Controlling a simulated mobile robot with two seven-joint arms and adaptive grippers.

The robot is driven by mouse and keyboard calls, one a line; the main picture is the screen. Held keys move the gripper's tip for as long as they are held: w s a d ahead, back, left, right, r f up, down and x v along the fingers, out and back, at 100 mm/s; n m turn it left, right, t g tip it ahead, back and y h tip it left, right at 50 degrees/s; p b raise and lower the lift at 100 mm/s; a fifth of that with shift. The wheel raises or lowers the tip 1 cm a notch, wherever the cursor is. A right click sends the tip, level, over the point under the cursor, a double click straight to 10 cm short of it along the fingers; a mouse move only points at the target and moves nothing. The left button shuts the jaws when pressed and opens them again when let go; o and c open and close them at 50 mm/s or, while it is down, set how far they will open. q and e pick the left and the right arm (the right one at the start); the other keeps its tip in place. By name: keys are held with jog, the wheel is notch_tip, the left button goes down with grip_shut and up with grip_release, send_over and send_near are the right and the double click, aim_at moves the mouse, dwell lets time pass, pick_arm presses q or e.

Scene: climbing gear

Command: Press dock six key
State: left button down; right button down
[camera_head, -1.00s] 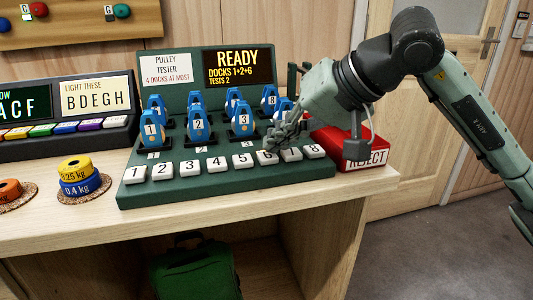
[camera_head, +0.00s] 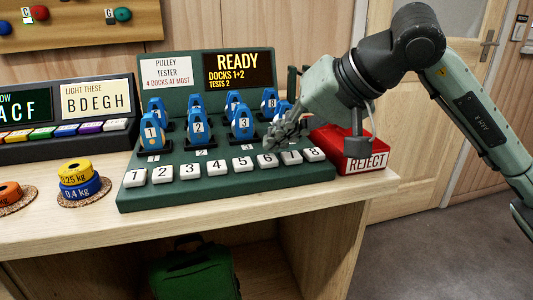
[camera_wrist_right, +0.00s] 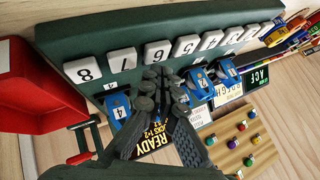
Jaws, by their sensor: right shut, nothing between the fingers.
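The dock six key (camera_head: 268,161) is a white key in the numbered row at the front of the green pulley tester (camera_head: 225,197). It also shows in the right wrist view (camera_wrist_right: 157,51). My right gripper (camera_head: 270,146) is shut and empty, its fingertips just above and behind the six key. In the right wrist view its fingertips (camera_wrist_right: 162,78) are close to that key; I cannot tell whether they touch it. The tester's display (camera_head: 237,70) reads READY, DOCKS 1+2, TESTS 2. My left gripper is not in view.
Blue pulleys (camera_head: 198,127) stand on docks behind the keys. Keys five (camera_head: 243,163) and seven (camera_head: 291,157) flank key six closely. A red REJECT bin (camera_head: 350,140) stands to the right. Weights (camera_head: 78,183) lie on the left of the table.

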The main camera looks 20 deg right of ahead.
aim_at(278, 159)
jog(key=shift+r, duration=0.15)
jog(key=shift+r+p, duration=1.85)
jog(key=shift+r, duration=1.1)
